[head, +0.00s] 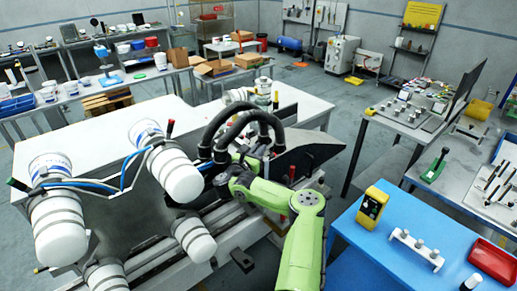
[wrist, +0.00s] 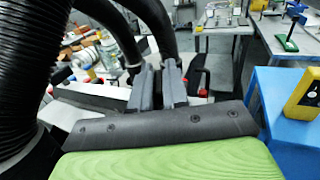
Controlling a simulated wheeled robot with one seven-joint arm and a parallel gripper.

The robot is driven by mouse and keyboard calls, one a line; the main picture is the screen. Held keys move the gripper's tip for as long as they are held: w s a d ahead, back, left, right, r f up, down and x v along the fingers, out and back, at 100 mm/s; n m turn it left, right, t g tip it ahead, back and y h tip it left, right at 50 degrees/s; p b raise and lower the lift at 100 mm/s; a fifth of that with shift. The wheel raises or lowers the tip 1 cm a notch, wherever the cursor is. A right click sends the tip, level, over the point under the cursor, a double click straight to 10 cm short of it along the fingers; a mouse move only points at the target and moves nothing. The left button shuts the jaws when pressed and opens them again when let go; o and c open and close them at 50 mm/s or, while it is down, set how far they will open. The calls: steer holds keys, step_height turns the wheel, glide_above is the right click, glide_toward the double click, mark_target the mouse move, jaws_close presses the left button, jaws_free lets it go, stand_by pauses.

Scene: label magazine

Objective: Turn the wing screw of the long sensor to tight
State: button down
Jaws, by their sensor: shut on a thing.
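My gripper (wrist: 160,74) shows in the wrist view as two dark grey fingers close together, pointing away over the machine. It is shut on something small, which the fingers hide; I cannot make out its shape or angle. The wing screw and the long sensor cannot be told apart from the machine parts around the fingertips. In the head view my green arm reaches to the labelling machine (head: 150,258), and the fingertips are hidden behind the arm and black hoses.
Thick black hoses arch close around the gripper, one filling the left of the wrist view (wrist: 28,70). White rollers (head: 177,175) stand on the machine at left. A blue table (head: 350,250) at right carries a yellow device (head: 372,207) and a red tray (head: 493,262).

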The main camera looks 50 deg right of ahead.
steer(key=shift+m+g, duration=1.2)
steer(key=shift+g, duration=0.7)
steer(key=c, duration=1.2)
jaws_free()
steer(key=shift+d, duration=0.1)
